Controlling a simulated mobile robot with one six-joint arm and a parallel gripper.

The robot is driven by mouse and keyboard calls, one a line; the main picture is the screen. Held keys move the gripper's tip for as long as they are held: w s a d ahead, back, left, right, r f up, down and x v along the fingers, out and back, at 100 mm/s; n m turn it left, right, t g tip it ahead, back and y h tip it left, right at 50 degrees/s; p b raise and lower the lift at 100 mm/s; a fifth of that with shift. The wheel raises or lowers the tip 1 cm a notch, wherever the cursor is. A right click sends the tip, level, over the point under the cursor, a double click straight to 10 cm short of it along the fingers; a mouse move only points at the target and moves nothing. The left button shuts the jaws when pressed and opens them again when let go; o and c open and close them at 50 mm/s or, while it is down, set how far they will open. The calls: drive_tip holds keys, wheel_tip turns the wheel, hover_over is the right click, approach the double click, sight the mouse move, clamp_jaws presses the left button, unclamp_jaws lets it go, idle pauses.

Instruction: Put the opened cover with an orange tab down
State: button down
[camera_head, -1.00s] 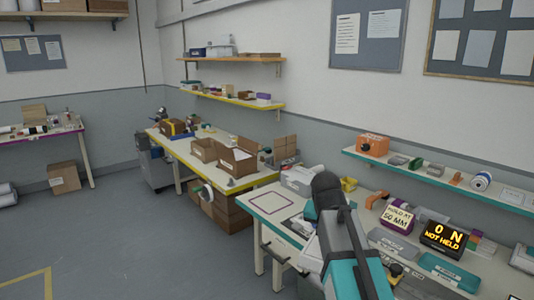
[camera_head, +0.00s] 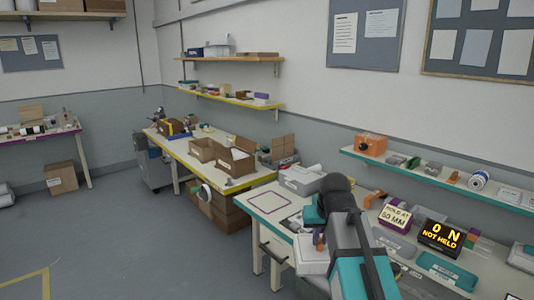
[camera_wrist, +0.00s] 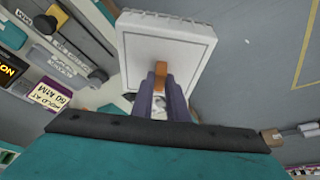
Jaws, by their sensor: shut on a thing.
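The cover (camera_wrist: 168,48) is a white, flat, rectangular panel with an orange tab (camera_wrist: 160,77) at its middle. In the wrist view my gripper (camera_wrist: 160,85) is shut on the orange tab, and the cover hangs tilted in front of the fingers. In the head view the cover (camera_head: 311,248) shows beside my arm at the front edge of the near bench, with the orange tab (camera_head: 319,241) just visible. I cannot tell whether the cover touches anything.
The near bench (camera_head: 252,212) has a purple-outlined square (camera_head: 269,195) on its clear left end. A teal tray (camera_head: 447,271) lies to the right. Open grey floor (camera_head: 130,240) lies left.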

sight(323, 265)
drive_tip(key=s+f, duration=0.1)
drive_tip(key=f, duration=0.1)
drive_tip(key=s+f, duration=0.4)
drive_tip(key=shift+s+f, duration=0.1)
drive_tip(key=shift+f, duration=0.2)
drive_tip(key=shift+s, duration=0.15)
